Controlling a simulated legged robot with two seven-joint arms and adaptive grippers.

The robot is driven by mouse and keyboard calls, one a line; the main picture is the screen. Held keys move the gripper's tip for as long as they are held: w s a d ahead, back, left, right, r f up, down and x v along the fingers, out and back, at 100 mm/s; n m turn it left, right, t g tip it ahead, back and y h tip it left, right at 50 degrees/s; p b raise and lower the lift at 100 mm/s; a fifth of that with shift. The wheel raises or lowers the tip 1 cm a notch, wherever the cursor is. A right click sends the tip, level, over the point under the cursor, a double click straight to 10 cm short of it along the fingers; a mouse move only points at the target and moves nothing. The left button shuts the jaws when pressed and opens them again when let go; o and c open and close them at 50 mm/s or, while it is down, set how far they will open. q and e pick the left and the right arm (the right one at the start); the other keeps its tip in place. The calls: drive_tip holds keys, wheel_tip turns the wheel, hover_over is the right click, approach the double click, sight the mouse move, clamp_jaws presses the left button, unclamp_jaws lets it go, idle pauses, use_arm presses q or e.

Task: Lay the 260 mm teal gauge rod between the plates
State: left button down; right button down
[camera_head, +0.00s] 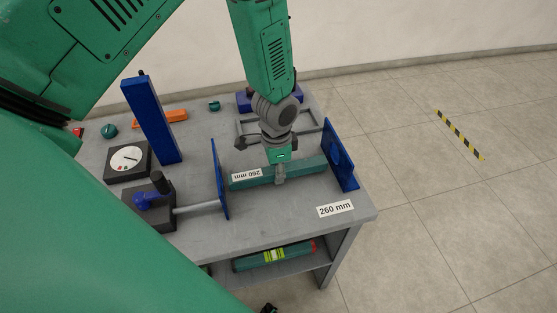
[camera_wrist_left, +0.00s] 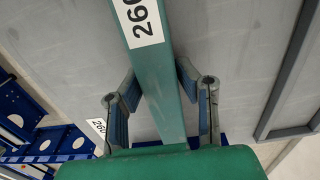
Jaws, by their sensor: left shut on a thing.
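The teal gauge rod (camera_head: 305,169) with a white 260 mm label spans most of the gap between two upright blue plates, the left plate (camera_head: 219,180) and the right plate (camera_head: 341,155). My left gripper (camera_head: 280,175) is shut on the rod near its middle, from above. In the left wrist view the rod (camera_wrist_left: 158,85) runs between the two finger pads (camera_wrist_left: 155,90). Whether the rod rests on the bench or hangs just above it, I cannot tell. My right gripper is not in view.

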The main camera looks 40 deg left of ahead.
use_arm(q)
drive_tip(key=shift+a, duration=0.3)
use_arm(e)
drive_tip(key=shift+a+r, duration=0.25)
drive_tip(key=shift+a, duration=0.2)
use_arm(q)
drive_tip(key=shift+d, duration=0.3)
drive_tip(key=shift+d+f, duration=0.1)
drive_tip(key=shift+f, duration=0.05)
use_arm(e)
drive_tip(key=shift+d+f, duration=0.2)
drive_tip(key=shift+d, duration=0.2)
use_arm(q)
drive_tip(key=shift+a+f, duration=0.25)
drive_tip(key=shift+f, duration=0.15)
drive_tip(key=c, duration=1.1)
unclamp_jaws()
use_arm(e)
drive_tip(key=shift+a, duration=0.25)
use_arm(q)
drive_tip(key=shift+d+r, duration=0.1)
drive_tip(key=shift+r, duration=0.05)
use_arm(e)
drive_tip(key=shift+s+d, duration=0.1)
